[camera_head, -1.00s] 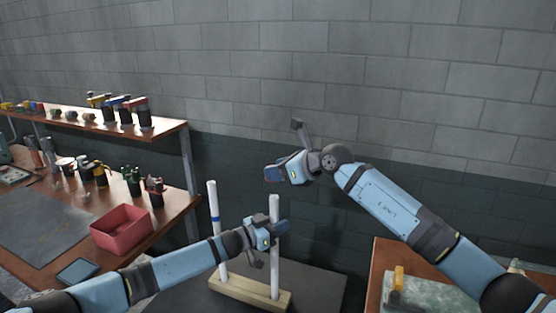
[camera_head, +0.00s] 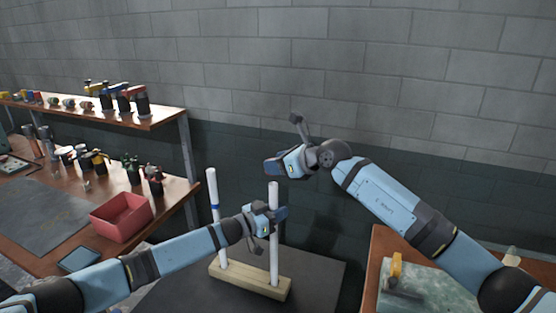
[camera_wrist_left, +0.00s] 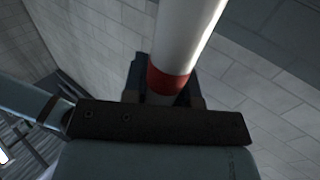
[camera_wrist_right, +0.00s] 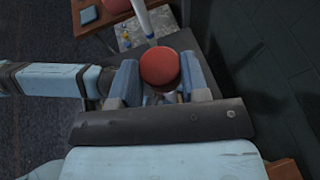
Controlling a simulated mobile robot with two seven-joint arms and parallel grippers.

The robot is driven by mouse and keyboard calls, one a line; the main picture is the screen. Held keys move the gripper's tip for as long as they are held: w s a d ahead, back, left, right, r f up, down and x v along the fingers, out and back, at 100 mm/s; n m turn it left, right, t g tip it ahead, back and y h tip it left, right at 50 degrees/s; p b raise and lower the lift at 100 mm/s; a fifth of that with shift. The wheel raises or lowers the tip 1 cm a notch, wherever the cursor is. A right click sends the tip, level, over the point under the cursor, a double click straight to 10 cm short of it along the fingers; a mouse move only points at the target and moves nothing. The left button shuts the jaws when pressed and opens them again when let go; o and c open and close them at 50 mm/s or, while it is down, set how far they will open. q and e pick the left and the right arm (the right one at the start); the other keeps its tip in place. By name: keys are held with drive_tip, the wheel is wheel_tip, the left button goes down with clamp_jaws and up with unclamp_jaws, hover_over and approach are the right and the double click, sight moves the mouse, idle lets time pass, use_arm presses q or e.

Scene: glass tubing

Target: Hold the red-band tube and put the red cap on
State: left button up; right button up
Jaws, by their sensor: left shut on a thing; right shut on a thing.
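The red-band tube (camera_head: 273,255) is white and stands upright at the right of a wooden block (camera_head: 236,284). My left gripper (camera_head: 268,216) is shut on its upper part; the left wrist view shows the red band (camera_wrist_left: 168,80) at the jaws. My right gripper (camera_head: 275,168) is just above the tube's top. In the right wrist view it is shut on the round red cap (camera_wrist_right: 160,68), between its blue fingers. The cap is not visible in the head view. A small gap shows between the right gripper and the tube top.
A blue-band tube (camera_head: 213,205) stands at the left of the same block. A red bin (camera_head: 122,217) sits on the left bench, with a shelf (camera_head: 165,115) of tools and parts behind. A green mat (camera_head: 425,290) lies on the right bench.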

drive_tip(key=shift+f, duration=2.8)
drive_tip(key=o, duration=1.1)
drive_tip(key=shift+c, duration=0.2)
drive_tip(key=v, duration=1.2)
drive_tip(key=shift+s+f, duration=0.1)
